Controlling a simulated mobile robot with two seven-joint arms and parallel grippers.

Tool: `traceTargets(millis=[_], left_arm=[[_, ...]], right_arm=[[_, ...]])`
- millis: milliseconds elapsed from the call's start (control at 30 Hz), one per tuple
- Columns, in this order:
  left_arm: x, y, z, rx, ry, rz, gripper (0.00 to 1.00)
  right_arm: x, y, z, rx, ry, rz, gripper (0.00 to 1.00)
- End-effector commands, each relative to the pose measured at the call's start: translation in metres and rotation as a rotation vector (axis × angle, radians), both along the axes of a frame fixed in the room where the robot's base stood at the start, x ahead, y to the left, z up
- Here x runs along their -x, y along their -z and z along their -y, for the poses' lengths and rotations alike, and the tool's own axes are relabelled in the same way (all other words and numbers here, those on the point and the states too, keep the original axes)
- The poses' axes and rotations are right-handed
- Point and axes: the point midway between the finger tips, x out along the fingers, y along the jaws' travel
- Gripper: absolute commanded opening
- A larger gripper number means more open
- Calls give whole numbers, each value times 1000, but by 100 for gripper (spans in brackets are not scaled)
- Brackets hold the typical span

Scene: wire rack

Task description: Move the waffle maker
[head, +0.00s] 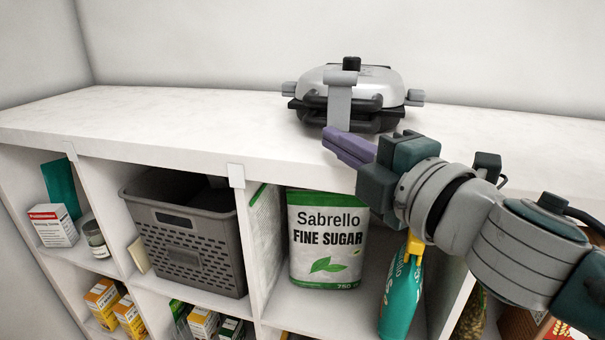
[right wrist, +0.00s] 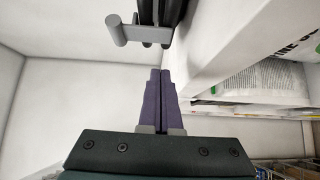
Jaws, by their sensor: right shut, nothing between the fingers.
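The waffle maker (head: 352,95) is silver and black and sits closed on the white shelf top (head: 190,112). Its grey front latch bar and black front handle face me. Part of the waffle maker, a grey bar and black handle pieces (right wrist: 148,32), shows at the top of the right wrist view. My right gripper (head: 328,140) has purple fingers and is at the shelf's front edge, just in front of and below the waffle maker's handle. Its fingers (right wrist: 160,72) are together and empty, apart from the handle in the right wrist view. My left gripper is not in view.
The shelf top is clear to the left and right of the waffle maker. Below it, compartments hold a grey basket (head: 190,235), a sugar bag (head: 325,240), a teal bottle (head: 400,295) close under my right arm, and small boxes. A white wall stands behind.

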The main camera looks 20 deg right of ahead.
Motion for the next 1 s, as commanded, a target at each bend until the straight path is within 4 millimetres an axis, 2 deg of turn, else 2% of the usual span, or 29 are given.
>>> traceTargets(millis=[33,300,500,633,833,1000], left_arm=[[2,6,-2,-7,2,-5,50],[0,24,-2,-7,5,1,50],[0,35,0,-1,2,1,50],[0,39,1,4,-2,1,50],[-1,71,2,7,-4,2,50],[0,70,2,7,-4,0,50]], right_arm=[[11,5,3,3,0,-4,0],[60,7,10,3,-3,-5,0],[88,5,16,1,-2,-5,0],[95,3,17,0,0,-1,0],[98,-4,17,-4,9,10,0],[95,-13,14,1,3,-2,0]])
